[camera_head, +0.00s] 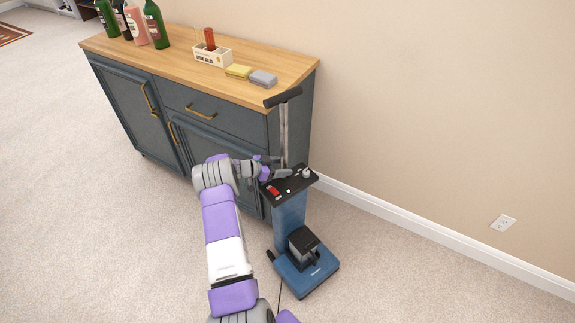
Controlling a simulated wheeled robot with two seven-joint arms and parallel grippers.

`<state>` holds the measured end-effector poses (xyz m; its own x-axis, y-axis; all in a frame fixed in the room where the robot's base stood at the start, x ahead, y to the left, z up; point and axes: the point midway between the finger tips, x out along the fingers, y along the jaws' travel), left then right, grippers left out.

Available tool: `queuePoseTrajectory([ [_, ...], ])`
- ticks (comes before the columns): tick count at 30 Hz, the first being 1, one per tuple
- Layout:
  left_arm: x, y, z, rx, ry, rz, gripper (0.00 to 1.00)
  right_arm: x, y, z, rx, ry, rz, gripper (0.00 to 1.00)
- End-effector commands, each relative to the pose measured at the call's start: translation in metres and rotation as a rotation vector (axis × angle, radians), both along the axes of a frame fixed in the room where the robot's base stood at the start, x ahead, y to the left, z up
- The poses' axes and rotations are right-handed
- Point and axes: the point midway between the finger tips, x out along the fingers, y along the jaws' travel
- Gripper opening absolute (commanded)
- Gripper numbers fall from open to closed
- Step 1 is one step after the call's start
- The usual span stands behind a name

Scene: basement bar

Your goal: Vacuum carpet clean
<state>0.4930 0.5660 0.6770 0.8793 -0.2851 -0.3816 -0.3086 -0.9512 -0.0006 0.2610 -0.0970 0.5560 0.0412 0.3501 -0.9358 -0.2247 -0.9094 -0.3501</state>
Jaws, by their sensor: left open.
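A blue upright vacuum (290,212) stands on the beige carpet (120,225) by the right end of the cabinet. It has a black top panel with a red switch and a tall handle with a black grip (283,97). My left gripper (283,171) is open at the vacuum's top panel, close to the base of the handle pole. I cannot tell whether it touches the vacuum. My left arm comes up from the bottom of the picture. My right gripper is not in view. No distinct dirt shows on the carpet.
A dark cabinet (145,108) with a wooden top stands against the wall, left of the vacuum. Several bottles (156,25), a small box (212,52) and two sponges (251,73) are on it. An outlet (502,223) is on the right wall. Open carpet lies to the left.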

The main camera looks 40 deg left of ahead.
Motion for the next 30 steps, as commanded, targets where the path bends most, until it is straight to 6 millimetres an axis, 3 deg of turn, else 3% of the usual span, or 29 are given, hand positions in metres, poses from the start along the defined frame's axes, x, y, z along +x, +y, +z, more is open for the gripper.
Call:
queuePoseTrajectory([
  [3,-0.018,0.006,0.011,0.0,0.001,0.001,0.64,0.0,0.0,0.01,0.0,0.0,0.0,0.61],
  [9,-0.035,0.011,0.016,0.0,0.0,-0.001,0.64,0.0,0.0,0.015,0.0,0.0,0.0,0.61],
  [30,-0.037,0.012,0.016,0.0,0.0,-0.001,0.64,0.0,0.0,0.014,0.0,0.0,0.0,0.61],
])
